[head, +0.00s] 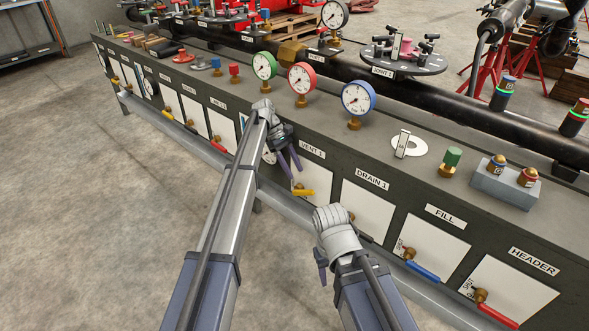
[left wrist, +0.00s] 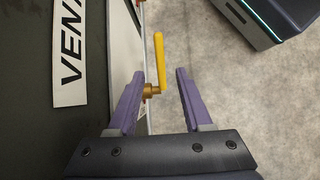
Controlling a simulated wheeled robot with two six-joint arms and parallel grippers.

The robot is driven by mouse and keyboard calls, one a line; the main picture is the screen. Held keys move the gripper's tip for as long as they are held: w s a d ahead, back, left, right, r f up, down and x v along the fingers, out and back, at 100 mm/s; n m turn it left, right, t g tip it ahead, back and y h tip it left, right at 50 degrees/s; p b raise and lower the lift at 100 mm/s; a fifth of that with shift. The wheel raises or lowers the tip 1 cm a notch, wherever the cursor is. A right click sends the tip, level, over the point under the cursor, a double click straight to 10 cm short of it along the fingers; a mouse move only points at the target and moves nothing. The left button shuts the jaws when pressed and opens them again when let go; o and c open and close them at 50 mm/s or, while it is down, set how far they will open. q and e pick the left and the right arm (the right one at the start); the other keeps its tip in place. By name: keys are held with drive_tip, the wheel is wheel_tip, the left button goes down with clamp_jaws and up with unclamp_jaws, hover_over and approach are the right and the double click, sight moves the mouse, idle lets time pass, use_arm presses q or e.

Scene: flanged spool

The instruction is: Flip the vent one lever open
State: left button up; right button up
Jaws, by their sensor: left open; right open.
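The vent one lever (head: 303,193) is a yellow handle on a brass valve, lying roughly level and pointing right, on a white panel below the VENT 1 label (head: 312,151). My left gripper (head: 294,172) is open just above it, fingers pointing down. In the left wrist view the yellow lever (left wrist: 160,60) and its brass stem (left wrist: 150,90) show between the two purple fingers (left wrist: 160,75), with a gap to the right finger. Whether the left finger touches the valve is unclear. My right gripper (head: 322,272) is open and empty in front of the bench, partly hidden by its own wrist.
The DRAIN 1 (head: 372,179) panel's valve is mostly hidden by my right wrist. The blue FILL lever (head: 422,271) and red HEADER lever (head: 497,316) are further right. Gauges, including a blue one (head: 358,98), stand on the bench top. A rail (head: 280,200) runs below the panels.

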use_arm(q)
drive_tip(key=shift+s+d, duration=0.1)
drive_tip(key=t+y+p, duration=0.3)
drive_tip(key=y+p, duration=0.1)
hover_over(306, 190)
drive_tip(key=shift+s+a+r, duration=0.15)
drive_tip(key=shift+a, duration=0.15)
drive_tip(key=shift+d+r+t+y+p, duration=0.25)
drive_tip(key=shift+t+y+p, duration=0.2)
drive_tip(key=shift+y, duration=0.25)
drive_tip(key=shift+w+f, duration=0.15)
drive_tip(key=shift+w, duration=0.05)
drive_tip(key=shift+f, duration=0.15)
wheel_tip(306, 190, down, 8)
drive_tip(key=b, duration=0.8)
drive_tip(key=shift+r, duration=0.2)
clamp_jaws()
